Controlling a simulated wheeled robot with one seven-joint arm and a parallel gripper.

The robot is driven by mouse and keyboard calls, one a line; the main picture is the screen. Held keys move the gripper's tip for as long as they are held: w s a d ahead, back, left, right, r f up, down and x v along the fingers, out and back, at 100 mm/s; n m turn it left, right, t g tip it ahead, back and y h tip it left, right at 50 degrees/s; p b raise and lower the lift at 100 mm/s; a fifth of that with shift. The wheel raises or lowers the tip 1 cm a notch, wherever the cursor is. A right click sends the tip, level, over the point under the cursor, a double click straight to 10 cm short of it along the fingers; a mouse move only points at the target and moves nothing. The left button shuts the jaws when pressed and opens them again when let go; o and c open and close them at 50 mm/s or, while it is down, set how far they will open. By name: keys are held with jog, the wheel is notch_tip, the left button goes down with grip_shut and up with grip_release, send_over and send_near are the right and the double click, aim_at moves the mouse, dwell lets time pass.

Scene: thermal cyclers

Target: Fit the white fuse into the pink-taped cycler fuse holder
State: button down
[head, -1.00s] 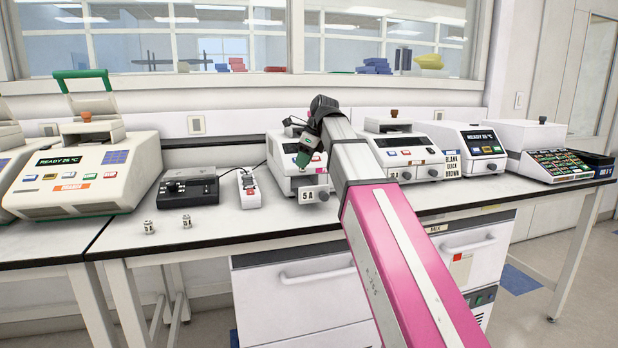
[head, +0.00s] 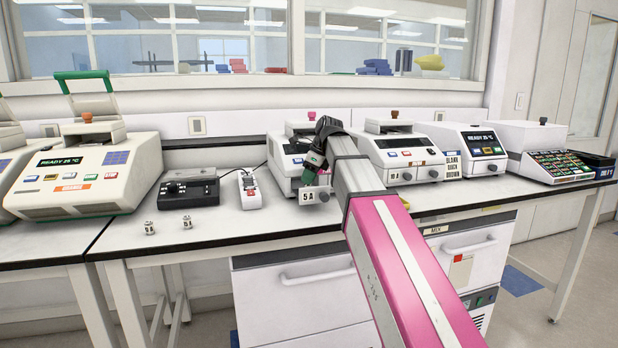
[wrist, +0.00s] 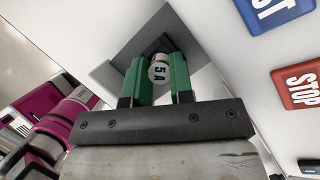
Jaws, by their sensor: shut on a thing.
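My gripper (head: 314,172) is at the front of a white cycler (head: 283,160) at the middle of the bench, beside a "5 A" label. In the wrist view, the green fingers of my gripper (wrist: 160,68) are shut on a white fuse (wrist: 160,73) marked "5 A". A grey square recess (wrist: 112,48) in a white panel lies around and beyond the fingertips. The fuse's far end is hidden, so I cannot tell how deep it sits. My arm hides part of the cycler, and I see no pink tape on it.
Two small white fuses marked "5 A", one left (head: 150,228) and one right (head: 187,222), stand on the bench. Another cycler (head: 405,155) stands close on the right.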

jog(key=shift+f, duration=0.55)
jog(key=c, duration=1)
grip_release()
jog(key=shift+r, duration=0.1)
jog(key=shift+r, duration=0.25)
jog(key=v, duration=1.2)
jog(key=shift+r, duration=0.25)
